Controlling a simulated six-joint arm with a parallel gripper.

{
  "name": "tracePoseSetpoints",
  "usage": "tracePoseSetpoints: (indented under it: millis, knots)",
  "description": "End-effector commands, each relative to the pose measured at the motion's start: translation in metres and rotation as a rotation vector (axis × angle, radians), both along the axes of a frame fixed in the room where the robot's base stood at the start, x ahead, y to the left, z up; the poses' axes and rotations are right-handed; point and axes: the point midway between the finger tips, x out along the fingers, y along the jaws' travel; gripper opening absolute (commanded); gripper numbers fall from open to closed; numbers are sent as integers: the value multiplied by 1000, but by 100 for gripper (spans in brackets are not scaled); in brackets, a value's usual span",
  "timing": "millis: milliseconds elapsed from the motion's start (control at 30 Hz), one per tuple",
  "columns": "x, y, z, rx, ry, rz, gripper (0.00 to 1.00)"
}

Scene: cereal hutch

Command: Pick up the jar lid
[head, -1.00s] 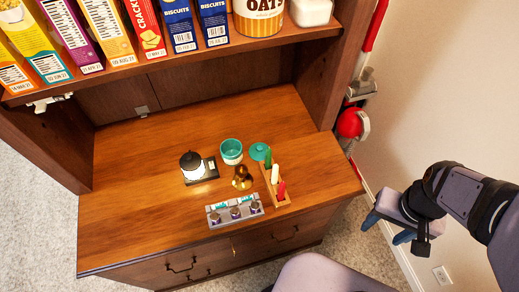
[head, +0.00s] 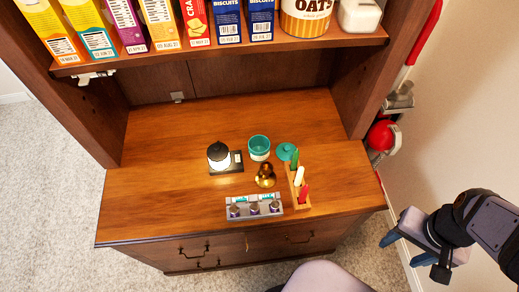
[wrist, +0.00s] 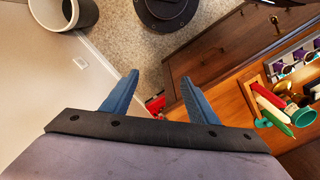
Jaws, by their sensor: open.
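The teal jar lid (head: 287,151) lies on the wooden counter, with its small knob up. It is right of the open teal and white jar (head: 259,147) and close to the green marker's end of the marker holder. My gripper (head: 407,248) is open and empty, out beyond the counter's right side, well apart from the lid. In the wrist view, the blue fingers (wrist: 160,80) are spread with nothing between them.
A wooden holder (head: 295,188) with red, white and green markers stands beside the lid. A brass object (head: 265,175), a rack (head: 254,206) and a lit lantern (head: 219,155) are nearby. A red extinguisher-like object (head: 383,136) is at right.

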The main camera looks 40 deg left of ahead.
Motion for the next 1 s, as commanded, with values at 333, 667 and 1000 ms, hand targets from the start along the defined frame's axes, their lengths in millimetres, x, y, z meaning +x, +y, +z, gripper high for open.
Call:
tracePoseSetpoints:
  millis: [333,667,1000]
  knots:
    - [0,0,0,0,0,0,59]
    - [0,0,0,0,0,0,80]
    - [43,26,1,-7,-9,11,80]
